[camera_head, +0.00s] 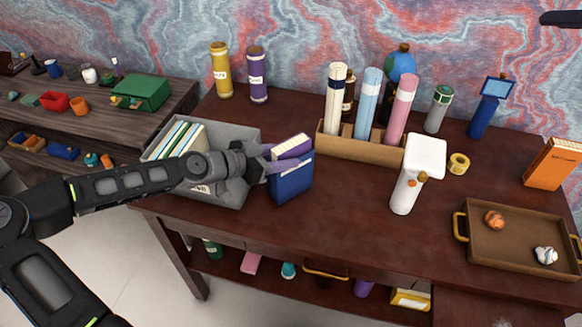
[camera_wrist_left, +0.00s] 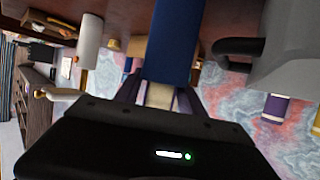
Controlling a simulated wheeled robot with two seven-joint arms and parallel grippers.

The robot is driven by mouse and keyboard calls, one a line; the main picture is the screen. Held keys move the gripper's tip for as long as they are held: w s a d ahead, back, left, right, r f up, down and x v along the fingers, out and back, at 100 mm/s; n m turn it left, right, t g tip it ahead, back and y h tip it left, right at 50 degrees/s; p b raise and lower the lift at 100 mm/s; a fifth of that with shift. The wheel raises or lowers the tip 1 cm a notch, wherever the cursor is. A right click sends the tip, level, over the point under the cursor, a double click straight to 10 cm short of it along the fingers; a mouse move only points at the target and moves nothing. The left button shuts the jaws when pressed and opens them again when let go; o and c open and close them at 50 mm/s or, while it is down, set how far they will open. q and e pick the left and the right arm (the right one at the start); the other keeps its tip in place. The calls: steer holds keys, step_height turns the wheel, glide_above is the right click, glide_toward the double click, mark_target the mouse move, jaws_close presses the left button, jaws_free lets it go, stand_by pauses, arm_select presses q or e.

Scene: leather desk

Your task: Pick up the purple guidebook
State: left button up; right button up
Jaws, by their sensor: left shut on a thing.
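The purple guidebook (camera_head: 293,144) sticks up above a blue box-like piece (camera_head: 291,184), behind its top edge, right of the grey bin. I cannot tell whether it sits inside that blue piece or behind it. My left gripper (camera_head: 281,158) comes in from the left and is shut on the guidebook's upper part. In the left wrist view, a cream strip (camera_wrist_left: 160,95) shows between the fingers, and the blue piece (camera_wrist_left: 172,42) lies just beyond.
A grey bin (camera_head: 247,131) with several books stands left of the guidebook. A wooden rack (camera_head: 340,147) with several rolled tubes is close behind and right. A white dispenser (camera_head: 405,192) stands further right. A brown tray (camera_head: 495,260) is at the right front.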

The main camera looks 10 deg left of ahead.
steer(key=s+a+r+n+t+y, duration=0.15)
steer(key=a+r, duration=0.35)
steer(key=r, duration=0.5)
steer(key=n+g+h, duration=0.3)
steer(key=n+g, duration=0.8)
steer(key=n, duration=0.2)
glide_above(291, 144)
steer(key=s+d, duration=0.3)
steer(key=d, duration=0.1)
step_height(291, 144, down, 42)
steer(key=shift+a+t, duration=0.25)
steer(key=shift+x, duration=3.35)
